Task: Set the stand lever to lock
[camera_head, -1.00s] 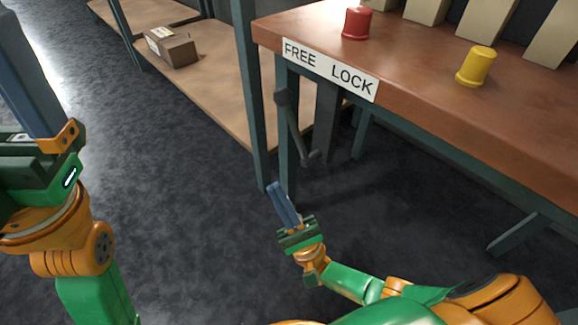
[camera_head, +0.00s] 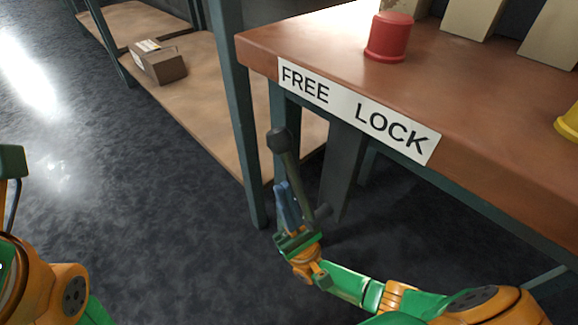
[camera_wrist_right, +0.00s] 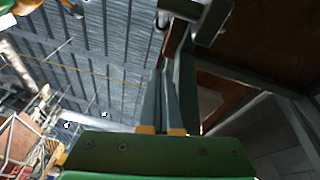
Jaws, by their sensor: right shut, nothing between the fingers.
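The stand lever (camera_head: 293,172) is a dark bar with a round knob (camera_head: 279,140) at its upper end, hanging below the table's front edge. It leans left from its lower pivot (camera_head: 322,212), with the knob under the word FREE. My right gripper (camera_head: 284,187) is shut and empty. Its blue fingers point up close to the left side of the lever's bar; I cannot tell whether they touch. In the right wrist view the shut fingers (camera_wrist_right: 167,80) point up toward dark metal parts. Only part of my left gripper's body shows at the left edge; its fingers are out of frame.
The white FREE/LOCK label (camera_head: 350,110) is on the edge of the brown table (camera_head: 480,120). A red knob (camera_head: 388,37) and a yellow knob (camera_head: 570,122) stand on top. Table legs (camera_head: 238,110) are near the lever. A shelf with a cardboard box (camera_head: 158,62) is behind left.

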